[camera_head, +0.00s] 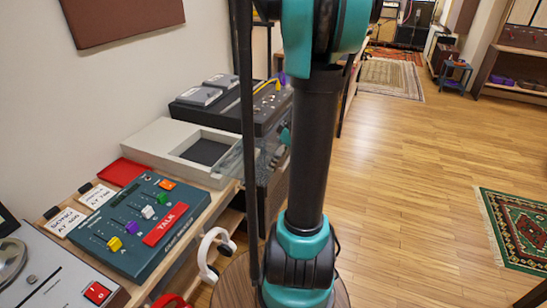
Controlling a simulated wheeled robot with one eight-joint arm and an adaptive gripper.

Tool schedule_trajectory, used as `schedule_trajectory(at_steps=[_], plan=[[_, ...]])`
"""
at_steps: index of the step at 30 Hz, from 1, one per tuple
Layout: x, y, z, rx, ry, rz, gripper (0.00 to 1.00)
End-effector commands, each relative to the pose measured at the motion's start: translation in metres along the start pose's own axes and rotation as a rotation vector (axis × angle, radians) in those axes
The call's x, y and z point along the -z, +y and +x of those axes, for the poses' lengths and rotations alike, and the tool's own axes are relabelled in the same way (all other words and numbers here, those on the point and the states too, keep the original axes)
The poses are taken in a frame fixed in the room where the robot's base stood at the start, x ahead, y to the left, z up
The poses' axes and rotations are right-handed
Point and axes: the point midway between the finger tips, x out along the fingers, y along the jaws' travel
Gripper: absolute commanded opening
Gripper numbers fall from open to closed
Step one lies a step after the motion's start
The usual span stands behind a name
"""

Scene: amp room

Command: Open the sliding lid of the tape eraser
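The tape eraser appears to be the pale grey box (150,147) on the bench against the left wall. Its dark recess (205,151) shows uncovered from above. A clear panel (236,158), which looks like its sliding lid, sticks out past the box's right side, beyond the bench edge. My arm's black link and a thin dark post stand in front of the panel's right part. A small teal part, probably of my wrist or gripper (286,136), shows beside the link near the panel's right end. The fingers are hidden, so I cannot see whether they touch the panel.
A teal mixer (130,225) with coloured sliders and a red case (120,172) sit nearer on the bench. A black unit (232,108) with grey boxes stands behind. White headphones (208,255) hang at the bench edge. Wooden floor (410,180) to the right is clear.

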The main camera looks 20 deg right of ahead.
Motion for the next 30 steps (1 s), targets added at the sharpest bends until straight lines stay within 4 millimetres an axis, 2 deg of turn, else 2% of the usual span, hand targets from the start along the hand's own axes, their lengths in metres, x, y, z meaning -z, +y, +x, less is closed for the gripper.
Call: schedule_trajectory(at_steps=[6, 7, 12, 23, 26, 30], plan=[[0.000, -0.001, 0.000, 0.001, -0.002, -0.001, 0.25], [0.000, -0.001, 0.000, 0.001, -0.001, -0.001, 0.80], [0.000, -0.001, 0.000, 0.001, -0.001, -0.001, 0.98], [0.000, 0.000, -0.001, 0.000, 0.000, 0.000, 0.98], [0.000, 0.000, -0.008, 0.000, 0.000, 0.001, 0.98], [0.000, 0.000, -0.027, -0.001, 0.000, 0.002, 0.98]])
